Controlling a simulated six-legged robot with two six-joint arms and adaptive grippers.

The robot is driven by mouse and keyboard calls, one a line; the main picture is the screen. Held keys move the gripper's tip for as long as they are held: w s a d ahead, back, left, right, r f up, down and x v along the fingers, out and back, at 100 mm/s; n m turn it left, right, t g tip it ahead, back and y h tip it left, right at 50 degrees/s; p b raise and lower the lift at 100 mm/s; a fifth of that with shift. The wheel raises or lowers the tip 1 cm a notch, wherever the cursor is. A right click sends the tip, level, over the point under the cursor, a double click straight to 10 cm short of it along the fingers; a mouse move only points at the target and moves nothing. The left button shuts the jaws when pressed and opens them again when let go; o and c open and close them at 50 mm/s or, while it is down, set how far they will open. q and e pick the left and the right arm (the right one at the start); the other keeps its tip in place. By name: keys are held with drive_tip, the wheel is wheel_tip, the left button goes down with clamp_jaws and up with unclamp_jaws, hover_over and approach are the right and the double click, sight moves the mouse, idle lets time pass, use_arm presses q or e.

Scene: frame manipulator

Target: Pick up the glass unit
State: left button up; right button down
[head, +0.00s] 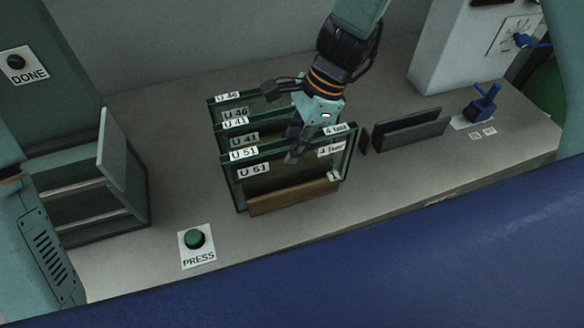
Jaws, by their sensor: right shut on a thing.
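Several upright glass units with dark green edges stand one behind another in a wooden-fronted rack (295,197) on the bench. Their labels read U 46 at the back, U 41 in the middle and U 51 on the front glass unit (270,183). My right gripper (290,138) comes down from above and is shut on a glass unit at its top edge, seemingly the front one. One dark finger shows in front of the front pane. The gripper hides part of the panes behind it. My left gripper is not in view.
A green PRESS button (195,238) is at the front left of the bench. A slotted frame machine (112,165) stands at left, below a DONE button (16,62). A dark grey slotted holder (408,131) and a blue lever (483,103) are at right.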

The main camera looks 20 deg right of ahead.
drive_tip(key=shift+w+r, duration=0.1)
drive_tip(key=shift+w, duration=0.05)
idle(0.4)
drive_tip(key=shift+r, duration=0.15)
wheel_tip(320, 180, up, 9)
drive_tip(key=shift+f+p, duration=0.1)
drive_tip(key=shift+p, duration=0.5)
drive_tip(key=shift+r, duration=0.45)
